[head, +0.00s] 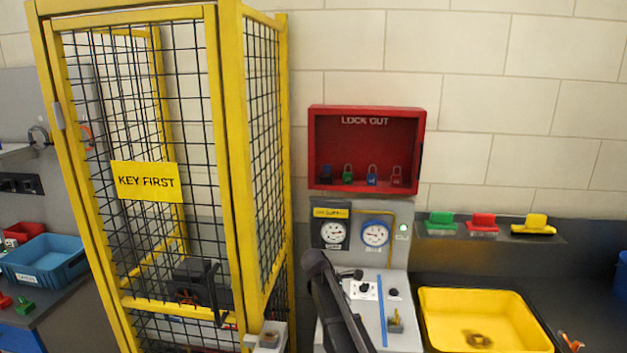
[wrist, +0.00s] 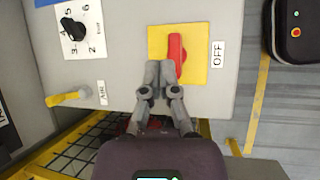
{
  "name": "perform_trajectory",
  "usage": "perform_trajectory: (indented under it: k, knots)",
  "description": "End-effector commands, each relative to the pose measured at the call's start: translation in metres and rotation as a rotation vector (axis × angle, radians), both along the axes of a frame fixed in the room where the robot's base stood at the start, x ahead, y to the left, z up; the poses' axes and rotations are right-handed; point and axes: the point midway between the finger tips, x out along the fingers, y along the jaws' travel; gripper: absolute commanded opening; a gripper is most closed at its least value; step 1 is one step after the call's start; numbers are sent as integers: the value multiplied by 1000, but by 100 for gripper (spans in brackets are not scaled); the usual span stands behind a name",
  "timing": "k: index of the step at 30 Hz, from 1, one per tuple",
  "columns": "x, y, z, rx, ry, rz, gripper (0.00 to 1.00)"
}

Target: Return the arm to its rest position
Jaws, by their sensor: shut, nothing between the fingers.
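My gripper (wrist: 160,70) shows in the wrist view with its grey fingers together and nothing between them. The fingertips are at the lower left of a red switch handle (wrist: 176,55) on a yellow plate (wrist: 195,68). The handle lies beside an OFF label (wrist: 218,54). I cannot tell whether the fingertips touch the handle or plate. In the head view a dark link of my arm (head: 335,305) reaches up in front of the grey control panel; my gripper is not clearly visible there.
A yellow mesh cage (head: 228,150) stands left of the panel (head: 365,280). A red lock-out box (head: 366,112) with several padlocks hangs above it. A yellow tray (head: 440,300) is at right, a blue bin (head: 20,270) at left. The wrist view shows a dial (wrist: 74,28) and yellow lever (wrist: 68,99).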

Motion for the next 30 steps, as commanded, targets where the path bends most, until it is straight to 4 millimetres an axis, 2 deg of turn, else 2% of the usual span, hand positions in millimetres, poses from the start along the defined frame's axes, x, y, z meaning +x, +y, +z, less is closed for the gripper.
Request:
perform_trajectory:
  k: [1,6,12,18,24,30]
  knots:
    - [-22,-11,-12,34,-23,-63,0]
    - [-76,-35,-37,167,-109,-314,0]
    - [-138,-55,-64,311,-193,-630,0]
    - [-200,-66,-87,435,-250,-957,0]
    - [-244,-70,-101,517,-279,-1222,0]
    - [-260,-70,-105,549,-285,-1339,0]
